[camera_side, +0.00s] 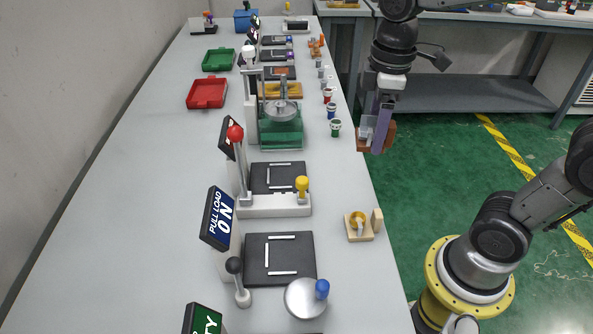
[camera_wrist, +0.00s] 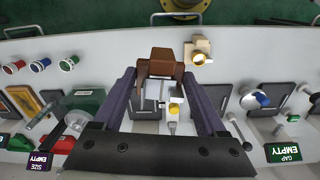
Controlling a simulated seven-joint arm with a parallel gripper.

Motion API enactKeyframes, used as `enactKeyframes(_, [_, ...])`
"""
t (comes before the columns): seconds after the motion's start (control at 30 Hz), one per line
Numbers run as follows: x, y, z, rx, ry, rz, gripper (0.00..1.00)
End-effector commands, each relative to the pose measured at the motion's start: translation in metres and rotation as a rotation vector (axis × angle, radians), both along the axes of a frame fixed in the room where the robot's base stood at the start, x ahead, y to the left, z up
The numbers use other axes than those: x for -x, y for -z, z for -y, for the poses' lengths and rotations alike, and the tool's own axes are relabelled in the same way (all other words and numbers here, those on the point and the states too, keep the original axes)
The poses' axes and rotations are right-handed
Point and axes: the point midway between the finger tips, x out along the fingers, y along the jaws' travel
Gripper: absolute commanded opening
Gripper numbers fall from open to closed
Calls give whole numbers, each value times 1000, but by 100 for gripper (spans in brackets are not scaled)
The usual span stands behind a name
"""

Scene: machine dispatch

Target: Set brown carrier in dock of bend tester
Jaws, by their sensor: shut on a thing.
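My gripper (camera_side: 378,128) is shut on the brown carrier (camera_side: 390,136) and holds it in the air beyond the table's right edge. In the wrist view, the purple fingers of my gripper (camera_wrist: 165,85) stand on both sides of the brown carrier (camera_wrist: 162,66). No label that I can read says bend tester. A station with a red-ball lever (camera_side: 236,133) and a yellow knob (camera_side: 302,184) has a black dock (camera_side: 270,182) with white guide strips. The dock looks empty. That yellow knob shows between my fingers in the wrist view (camera_wrist: 174,109).
A "PULL LOAD ON" sign (camera_side: 218,217) stands beside another black dock (camera_side: 280,259). A pale wooden carrier with a yellow ring (camera_side: 359,226) sits near the right edge. A green press (camera_side: 281,133), small coloured pieces (camera_side: 335,128) and a red tray (camera_side: 207,93) stand farther back. The table's left strip is clear.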

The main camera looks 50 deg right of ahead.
Motion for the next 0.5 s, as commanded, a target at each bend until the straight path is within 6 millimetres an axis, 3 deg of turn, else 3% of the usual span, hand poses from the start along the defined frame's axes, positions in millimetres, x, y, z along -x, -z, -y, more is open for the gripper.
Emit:
enactKeyframes(0.2, [-23, 3, -40, 0, -102, -18, 11])
enactKeyframes(0.37, [-29, 9, -50, 2, -135, -30, 11])
enactKeyframes(0.5, [-54, 21, -54, 2, -135, -33, 11])
